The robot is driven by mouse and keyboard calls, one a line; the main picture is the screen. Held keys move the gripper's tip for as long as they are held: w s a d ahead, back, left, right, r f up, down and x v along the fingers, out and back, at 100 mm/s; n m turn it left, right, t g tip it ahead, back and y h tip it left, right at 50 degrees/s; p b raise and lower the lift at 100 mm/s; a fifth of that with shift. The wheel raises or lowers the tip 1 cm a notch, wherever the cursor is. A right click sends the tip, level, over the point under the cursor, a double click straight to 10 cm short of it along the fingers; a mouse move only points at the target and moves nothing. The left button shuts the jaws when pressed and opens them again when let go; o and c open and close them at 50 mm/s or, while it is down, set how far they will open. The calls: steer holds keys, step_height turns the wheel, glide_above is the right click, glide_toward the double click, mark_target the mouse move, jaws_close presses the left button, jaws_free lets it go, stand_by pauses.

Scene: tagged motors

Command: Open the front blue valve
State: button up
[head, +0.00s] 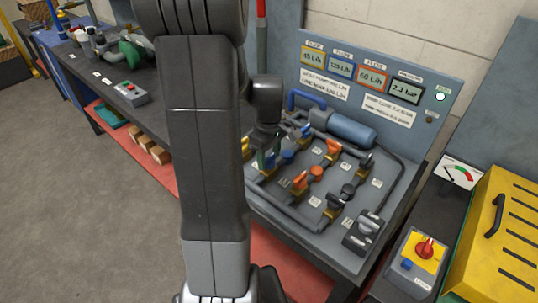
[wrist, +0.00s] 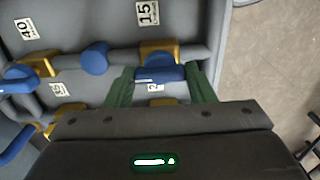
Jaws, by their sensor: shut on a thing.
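In the wrist view, a blue valve handle (wrist: 160,74) sits on a brass valve body (wrist: 155,52) on a grey pipe. My gripper (wrist: 160,80) has its two green fingers on either side of this handle and is shut on it. The handle runs across the gap, roughly along the pipe. In the head view my gripper (head: 267,160) reaches down at the left side of the valve panel, and my arm hides part of that area. A second blue valve handle (wrist: 20,74) is at the left of the wrist view, on another brass body.
A round blue knob (wrist: 94,58) stands on the pipe between the two blue handles. Orange handles (head: 300,180) and dark handles (head: 348,191) are close by on the panel. A blue cylinder (head: 351,130) lies behind them. A yellow box (head: 500,235) stands at the right.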

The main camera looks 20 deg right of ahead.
mark_target(269, 157)
steer(key=o, duration=1)
step_height(269, 157, up, 14)
steer(key=shift+f, duration=0.1)
step_height(269, 157, down, 14)
steer(key=shift+r, duration=0.1)
stand_by(0.6)
steer(key=shift+r, duration=0.1)
